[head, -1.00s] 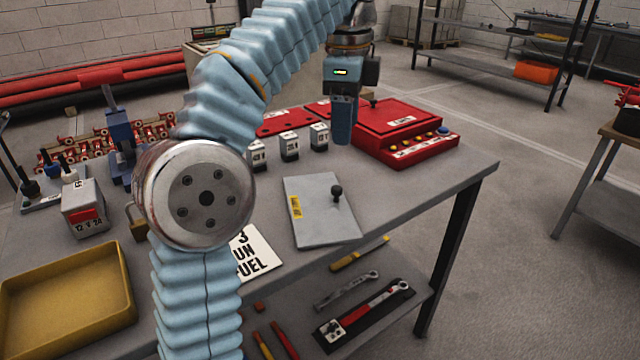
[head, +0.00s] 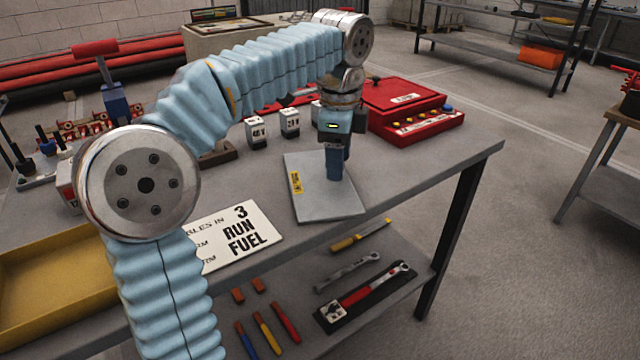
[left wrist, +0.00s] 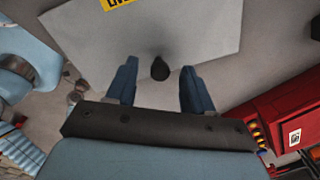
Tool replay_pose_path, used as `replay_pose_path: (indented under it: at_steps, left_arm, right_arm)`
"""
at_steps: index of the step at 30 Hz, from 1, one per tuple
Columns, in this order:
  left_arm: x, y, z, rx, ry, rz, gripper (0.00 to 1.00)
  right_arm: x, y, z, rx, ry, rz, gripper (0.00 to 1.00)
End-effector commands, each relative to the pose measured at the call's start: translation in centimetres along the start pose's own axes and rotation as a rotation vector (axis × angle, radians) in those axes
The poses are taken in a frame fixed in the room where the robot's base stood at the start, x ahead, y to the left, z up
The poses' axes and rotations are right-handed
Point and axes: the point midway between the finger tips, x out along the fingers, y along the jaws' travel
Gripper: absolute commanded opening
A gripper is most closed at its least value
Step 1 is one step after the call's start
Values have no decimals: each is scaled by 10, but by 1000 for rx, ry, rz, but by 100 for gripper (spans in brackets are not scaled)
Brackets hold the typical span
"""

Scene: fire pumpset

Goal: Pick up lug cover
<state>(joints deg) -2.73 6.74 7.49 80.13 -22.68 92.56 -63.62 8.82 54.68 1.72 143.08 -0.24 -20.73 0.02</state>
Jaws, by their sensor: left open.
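The lug cover (head: 312,200) is a flat grey plate with a yellow label, lying on the workbench near its front edge. My left gripper (head: 335,175) points down over the plate and hides its knob in the head view. In the left wrist view the cover (left wrist: 205,30) fills the upper middle. Its black knob (left wrist: 160,69) shows between the two blue fingers of my left gripper (left wrist: 158,64), which is open, with a gap on each side. Whether the fingertips touch the plate cannot be told. My right gripper is not in view.
A red case (head: 405,105) with several buttons stands behind and right of the cover. Small labelled blocks (head: 289,122) stand behind it. A white sign (head: 240,236) and yellow tray (head: 50,285) lie to the left. Tools lie on the lower shelf (head: 300,345).

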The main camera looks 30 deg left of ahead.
Motion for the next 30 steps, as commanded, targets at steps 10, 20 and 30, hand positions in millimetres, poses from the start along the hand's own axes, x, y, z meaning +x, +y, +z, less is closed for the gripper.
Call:
replay_pose_path:
  at_steps: [10, 20, 30]
  left_arm:
    - [3, 0, 0, -1, 0, -1, 40]
    - [3, 0, 0, -1, 0, -1, 0]
    - [-2, -1, 0, -1, 0, -1, 0]
  right_arm:
    - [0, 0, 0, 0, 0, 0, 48]
    - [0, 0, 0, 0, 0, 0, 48]
    - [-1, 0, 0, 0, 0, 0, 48]
